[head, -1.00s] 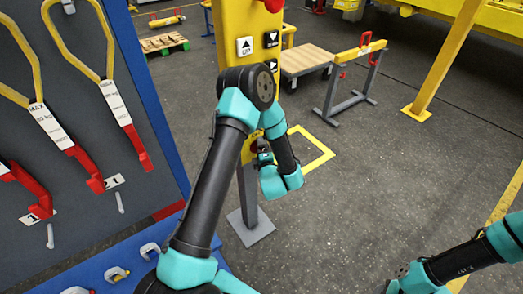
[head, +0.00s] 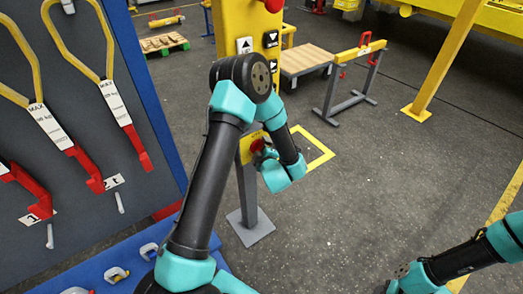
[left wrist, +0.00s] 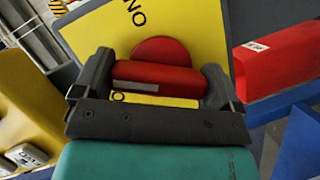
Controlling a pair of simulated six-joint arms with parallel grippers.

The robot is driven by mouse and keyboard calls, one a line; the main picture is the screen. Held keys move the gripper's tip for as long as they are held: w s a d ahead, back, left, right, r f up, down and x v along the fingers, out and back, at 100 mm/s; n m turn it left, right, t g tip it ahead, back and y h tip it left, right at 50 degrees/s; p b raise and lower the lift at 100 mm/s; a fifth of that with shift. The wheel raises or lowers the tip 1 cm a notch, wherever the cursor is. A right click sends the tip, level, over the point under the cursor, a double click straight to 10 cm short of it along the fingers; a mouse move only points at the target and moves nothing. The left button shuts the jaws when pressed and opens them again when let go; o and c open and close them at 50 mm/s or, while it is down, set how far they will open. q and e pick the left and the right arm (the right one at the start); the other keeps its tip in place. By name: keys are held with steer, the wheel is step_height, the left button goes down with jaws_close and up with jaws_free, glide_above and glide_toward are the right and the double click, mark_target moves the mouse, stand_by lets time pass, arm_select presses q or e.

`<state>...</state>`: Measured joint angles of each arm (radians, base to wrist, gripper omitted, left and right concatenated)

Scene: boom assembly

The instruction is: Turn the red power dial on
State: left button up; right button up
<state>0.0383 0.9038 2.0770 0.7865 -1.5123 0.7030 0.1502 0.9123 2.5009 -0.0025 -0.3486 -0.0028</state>
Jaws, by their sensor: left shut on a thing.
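The red power dial (left wrist: 157,76) sits on a yellow plate (left wrist: 205,30) with black lettering, seen upside down in the left wrist view. The dial has a round red base, a raised red bar and a pale mark near the bar's left end. My left gripper (left wrist: 155,88) is shut on the bar, one dark finger at each end. In the head view the dial (head: 258,145) shows as a small red patch on the post, partly hidden by my left wrist. My right arm comes in at the lower right, with its gripper outside the picture.
The yellow control box (head: 237,20) with arrow buttons stands above the dial on a grey post (head: 247,190). A blue-framed board (head: 150,80) with hanging slings stands at left. A wooden-topped cart (head: 303,60) and a trestle (head: 352,85) stand behind. Open floor lies to the right.

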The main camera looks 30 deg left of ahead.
arm_select(q)
steer(key=m+g, duration=0.2)
steer(key=m, duration=0.2)
steer(key=shift+m+g, duration=0.4)
steer(key=m+g+y, duration=0.1)
steer(key=m+g, duration=0.1)
steer(key=m, duration=0.1)
steer(key=shift+f+g, duration=0.1)
steer(key=shift+g, duration=0.2)
steer(key=shift+m, duration=0.3)
steer(key=o, duration=0.6)
steer(key=shift+d, duration=0.15)
steer(key=v, duration=1.7)
steer(key=shift+s+d, duration=0.1)
